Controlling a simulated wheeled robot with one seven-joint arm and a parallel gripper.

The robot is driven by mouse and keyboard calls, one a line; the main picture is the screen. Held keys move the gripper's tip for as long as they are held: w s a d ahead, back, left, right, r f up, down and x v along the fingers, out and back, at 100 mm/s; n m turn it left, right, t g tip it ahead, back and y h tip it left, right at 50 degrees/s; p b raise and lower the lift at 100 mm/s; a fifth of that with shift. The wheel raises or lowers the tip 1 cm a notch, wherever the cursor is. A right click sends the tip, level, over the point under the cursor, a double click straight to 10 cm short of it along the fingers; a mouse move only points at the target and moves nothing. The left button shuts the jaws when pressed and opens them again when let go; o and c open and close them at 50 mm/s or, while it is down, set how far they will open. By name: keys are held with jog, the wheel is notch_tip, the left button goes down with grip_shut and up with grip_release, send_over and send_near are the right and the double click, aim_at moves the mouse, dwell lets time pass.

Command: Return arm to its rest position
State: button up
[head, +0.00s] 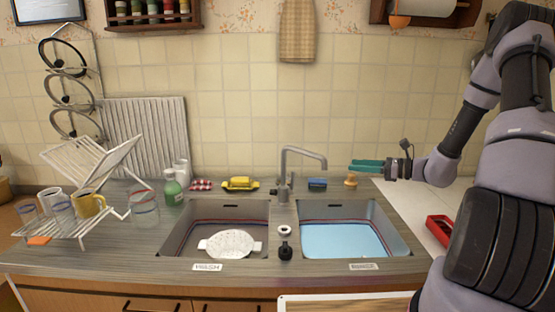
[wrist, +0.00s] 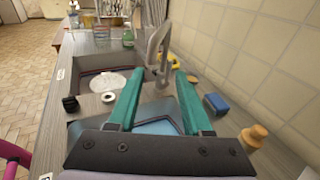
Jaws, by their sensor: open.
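My gripper (head: 366,165) has teal fingers and hangs above the back right of the counter, near the faucet (head: 301,152). In the wrist view my gripper (wrist: 157,75) is open, its fingers spread with nothing between them. My arm reaches in from the right side of the head view. Below the gripper in the wrist view is the right basin with blue water (wrist: 155,122). In the head view that water (head: 345,240) lies in the right sink.
A white plate-like piece (head: 230,243) lies in the left sink. A blue sponge (head: 317,184) and a wooden knob-like object (head: 351,180) stand behind the right sink. A dish rack (head: 62,222) with mugs and glasses is at left. A red tray (head: 439,229) lies at right.

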jog(key=s+a+r+n+g+h, duration=0.3)
jog(key=s+r+n, duration=0.3)
jog(key=s, duration=0.1)
jog(key=s+a+r+n+g+h, duration=0.3)
jog(key=s+a+r+n, duration=0.15)
jog(key=s+r, duration=0.2)
jog(key=s+d+r+n+t+h, duration=0.2)
jog(key=s+d+r+n+h, duration=0.1)
jog(key=s, duration=0.4)
jog(key=s+d+r+n+t+h, duration=0.2)
jog(key=s+r+n+t+h, duration=0.1)
jog(key=s+r, duration=0.4)
jog(key=r+n+h, duration=0.1)
jog(key=n, duration=0.1)
jog(key=shift+d+r+n+t, duration=0.3)
jog(key=shift+d+n, duration=0.05)
jog(key=shift+d, duration=0.05)
jog(key=shift+s, duration=0.1)
